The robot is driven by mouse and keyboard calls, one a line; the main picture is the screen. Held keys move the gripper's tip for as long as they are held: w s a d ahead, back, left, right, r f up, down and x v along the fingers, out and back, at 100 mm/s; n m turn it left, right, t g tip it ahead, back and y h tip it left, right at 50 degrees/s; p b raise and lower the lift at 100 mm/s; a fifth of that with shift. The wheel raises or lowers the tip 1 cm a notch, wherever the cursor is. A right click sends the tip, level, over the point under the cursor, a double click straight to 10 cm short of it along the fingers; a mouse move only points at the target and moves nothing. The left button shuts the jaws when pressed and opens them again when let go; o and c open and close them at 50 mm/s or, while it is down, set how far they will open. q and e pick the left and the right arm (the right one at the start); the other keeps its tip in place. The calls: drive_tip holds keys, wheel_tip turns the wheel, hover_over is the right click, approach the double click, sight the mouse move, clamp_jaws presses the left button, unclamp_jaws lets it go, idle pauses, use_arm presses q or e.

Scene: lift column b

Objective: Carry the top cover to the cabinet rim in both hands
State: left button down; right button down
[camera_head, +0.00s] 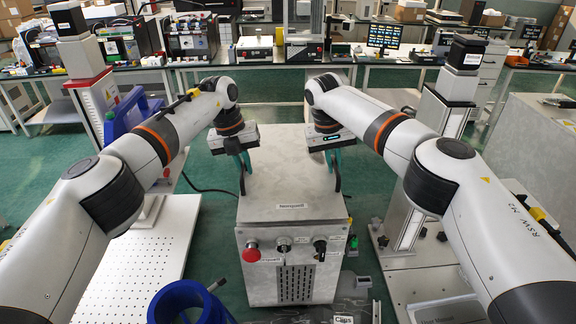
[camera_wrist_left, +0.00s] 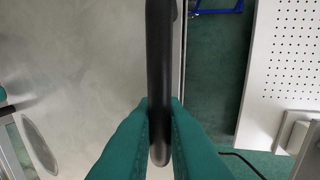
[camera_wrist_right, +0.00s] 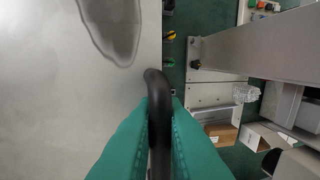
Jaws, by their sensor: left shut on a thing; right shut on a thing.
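The top cover (camera_head: 290,170) is a pale grey metal panel with a black bar handle on each side. It lies over the grey cabinet (camera_head: 262,285), level with its upper edge; I cannot tell whether it rests on the rim or hangs just above it. My left gripper (camera_head: 241,166) is shut on the left handle, which runs between its teal fingers in the left wrist view (camera_wrist_left: 160,60). My right gripper (camera_head: 335,164) is shut on the right handle, also between teal fingers in the right wrist view (camera_wrist_right: 155,85). The cabinet's rim is hidden.
The cabinet front has a red knob (camera_head: 251,252) and black switches. A white perforated platform (camera_head: 130,265) lies at the left. A blue ring-shaped object (camera_head: 185,303) stands at front left. A grey column (camera_head: 432,130) is at right. Benches with equipment line the back.

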use_arm(q)
drive_tip(key=c, duration=1.5)
unclamp_jaws()
drive_tip(key=shift+f, duration=0.1)
use_arm(e)
drive_tip(key=c, duration=1.5)
unclamp_jaws()
use_arm(q)
drive_tip(key=shift+s, duration=0.15)
use_arm(e)
drive_tip(key=shift+s, duration=0.15)
use_arm(q)
drive_tip(key=shift+a+r, duration=0.1)
drive_tip(key=shift+r, duration=0.3)
use_arm(e)
drive_tip(key=shift+r, duration=0.25)
use_arm(q)
wheel_tip(320, 180, up, 11)
drive_tip(key=a, duration=0.2)
use_arm(e)
wheel_tip(320, 180, up, 7)
drive_tip(key=a, duration=0.1)
drive_tip(key=shift+a, duration=0.25)
